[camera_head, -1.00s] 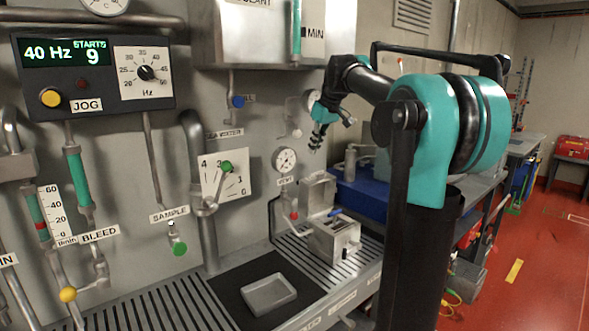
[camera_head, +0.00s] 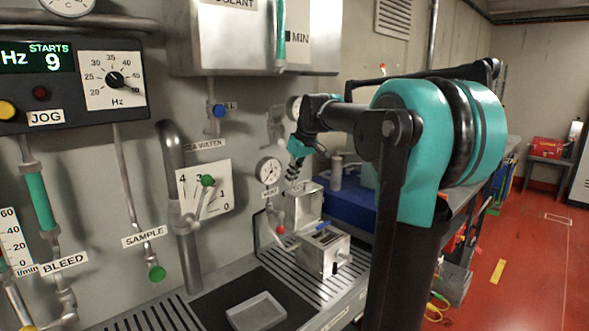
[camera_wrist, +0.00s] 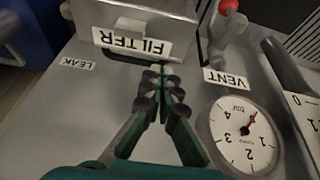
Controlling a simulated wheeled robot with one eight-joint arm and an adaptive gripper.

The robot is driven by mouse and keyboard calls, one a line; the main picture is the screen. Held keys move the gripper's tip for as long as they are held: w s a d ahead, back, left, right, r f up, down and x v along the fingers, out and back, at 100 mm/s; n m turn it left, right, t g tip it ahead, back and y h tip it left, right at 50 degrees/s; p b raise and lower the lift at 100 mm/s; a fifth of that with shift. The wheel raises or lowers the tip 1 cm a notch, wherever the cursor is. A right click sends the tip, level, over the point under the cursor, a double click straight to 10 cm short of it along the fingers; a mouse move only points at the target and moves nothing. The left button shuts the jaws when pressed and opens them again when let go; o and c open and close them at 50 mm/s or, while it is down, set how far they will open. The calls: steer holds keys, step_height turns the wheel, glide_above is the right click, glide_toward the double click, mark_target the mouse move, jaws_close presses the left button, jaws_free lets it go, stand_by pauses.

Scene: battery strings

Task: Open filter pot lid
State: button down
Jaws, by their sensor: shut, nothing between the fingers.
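The filter pot (camera_head: 323,254) is a small metal box on the slatted ledge. Its top shows a dark opening with a blue piece across it. An upright metal plate (camera_head: 303,208) stands just behind the box and looks like its lid, raised. My gripper (camera_head: 292,183) is shut and empty, pointing down beside the top of this plate. In the wrist view my gripper (camera_wrist: 162,72) has its fingertips together by the FILTER label (camera_wrist: 132,43). A metal body (camera_wrist: 150,15) lies beyond that label. I cannot tell whether the fingertips touch anything.
The VENT gauge (camera_head: 269,171) and a red-knobbed valve (camera_head: 280,230) are left of the pot. A shallow grey tray (camera_head: 256,311) lies in front. A blue box (camera_head: 350,200) sits to the right. Pipes and the panel wall close off the left.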

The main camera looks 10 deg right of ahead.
steer(key=shift+x, duration=1.35)
steer(key=shift+s+d+r+t, duration=0.15)
steer(key=shift+s+d+t, duration=0.2)
steer(key=shift+s, duration=0.25)
steer(key=shift+s+d+r+y, duration=0.3)
steer(key=shift+s+d, duration=0.25)
steer(key=shift+s, duration=0.2)
